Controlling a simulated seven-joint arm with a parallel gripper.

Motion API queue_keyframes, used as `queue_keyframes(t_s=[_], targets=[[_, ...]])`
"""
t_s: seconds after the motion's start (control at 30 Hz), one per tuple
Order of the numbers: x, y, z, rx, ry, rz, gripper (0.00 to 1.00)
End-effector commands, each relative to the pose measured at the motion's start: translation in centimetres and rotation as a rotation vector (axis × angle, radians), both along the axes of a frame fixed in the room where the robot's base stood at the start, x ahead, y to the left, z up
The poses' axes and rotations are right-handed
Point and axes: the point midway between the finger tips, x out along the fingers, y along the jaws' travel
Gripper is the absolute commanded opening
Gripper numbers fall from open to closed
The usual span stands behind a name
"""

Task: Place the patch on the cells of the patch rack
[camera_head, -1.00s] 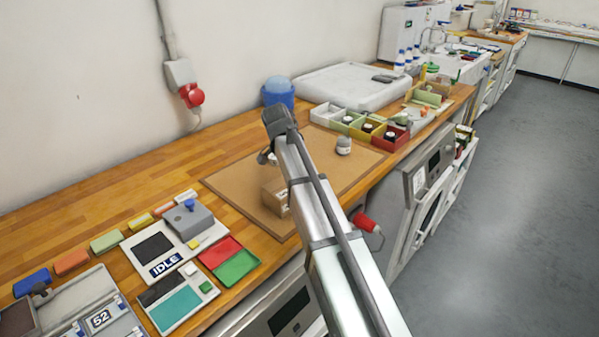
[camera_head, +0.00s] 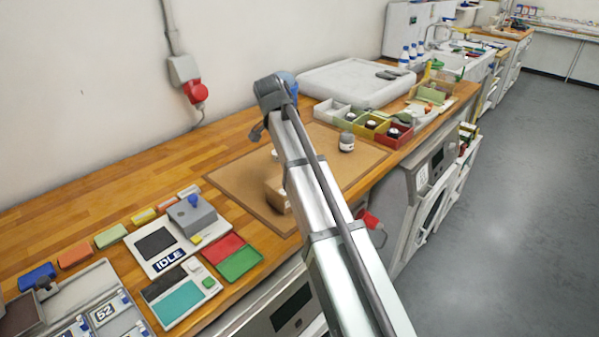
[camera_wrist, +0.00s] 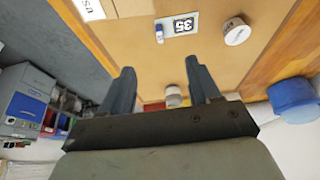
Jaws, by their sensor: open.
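A pale grey patch (camera_wrist: 178,26) with a dark number label, seemingly 35, lies on the tan board (camera_wrist: 140,50) in the wrist view. A small blue-and-white piece sits at its left end. My gripper (camera_wrist: 160,84) is open and empty, its two dark fingers apart above the board; the patch shows beyond the fingertips, not between them. In the head view my arm hides this patch and most of the gripper. A grey rack (camera_head: 72,290), which looks like the patch rack, stands at the lower left, holding a label marked 52; it is cut by the frame edge.
A cardboard box (camera_head: 276,196) and a grey-lidded jar (camera_head: 346,142) stand on the board. Coloured bins (camera_head: 368,126) line its far right side; a blue tub (camera_head: 290,84) is behind my arm. An IDLE device (camera_head: 168,244) and red-green tray (camera_head: 240,262) lie near the rack.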

Motion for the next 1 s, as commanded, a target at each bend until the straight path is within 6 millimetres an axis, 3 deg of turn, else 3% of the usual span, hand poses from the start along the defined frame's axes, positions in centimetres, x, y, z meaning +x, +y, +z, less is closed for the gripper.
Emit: queue_keyframes(t_s=[0.27,0.53,1.0], targets=[[0.1,0.0,0.9,0.001,-0.002,0.001,0.62],[0.2,0.1,5.2,0.001,-0.003,0.001,0.62],[-1.3,-4.0,1.2,0.434,-0.084,-0.276,0.62]])
